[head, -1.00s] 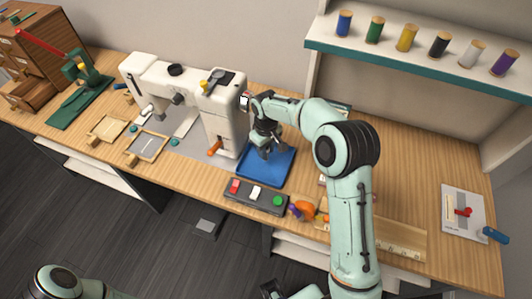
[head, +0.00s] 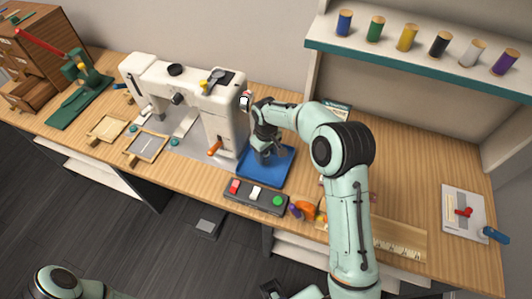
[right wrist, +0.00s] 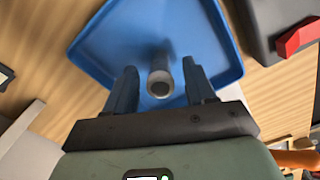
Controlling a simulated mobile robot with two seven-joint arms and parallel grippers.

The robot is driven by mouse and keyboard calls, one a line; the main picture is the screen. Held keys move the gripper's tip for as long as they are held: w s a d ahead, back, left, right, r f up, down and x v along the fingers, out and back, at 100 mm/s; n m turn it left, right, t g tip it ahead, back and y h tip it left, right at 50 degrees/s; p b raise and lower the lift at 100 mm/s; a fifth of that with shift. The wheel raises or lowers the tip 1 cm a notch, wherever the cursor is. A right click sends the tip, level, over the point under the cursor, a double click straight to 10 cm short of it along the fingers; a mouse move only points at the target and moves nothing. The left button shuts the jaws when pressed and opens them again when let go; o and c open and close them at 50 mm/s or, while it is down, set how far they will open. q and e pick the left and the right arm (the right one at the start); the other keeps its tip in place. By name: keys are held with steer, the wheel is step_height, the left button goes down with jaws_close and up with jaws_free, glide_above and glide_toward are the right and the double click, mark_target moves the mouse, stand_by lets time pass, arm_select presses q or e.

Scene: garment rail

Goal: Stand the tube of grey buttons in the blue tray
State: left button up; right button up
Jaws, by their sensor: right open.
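The blue tray (head: 279,178) lies on the wooden table just right of the sewing machine. My right gripper (head: 269,157) is low over it, pointing down. In the right wrist view the tray (right wrist: 100,42) fills the area beyond the fingers. The tube (right wrist: 160,80) shows between the two open fingers, its near round end dark grey and facing the camera. It appears upright over the tray floor, with a visible gap to each finger. In the head view I cannot make out the tube behind the gripper.
The white sewing machine (head: 223,126) stands close left of the tray. A dark box (head: 256,196) with red, white and green buttons sits just in front. An orange object (head: 305,209) lies to its right. A shelf (head: 415,62) with several thread spools is at the back right.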

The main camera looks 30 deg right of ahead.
step_height(320, 180, up, 12)
steer(key=p, duration=0.1)
stand_by(0.7)
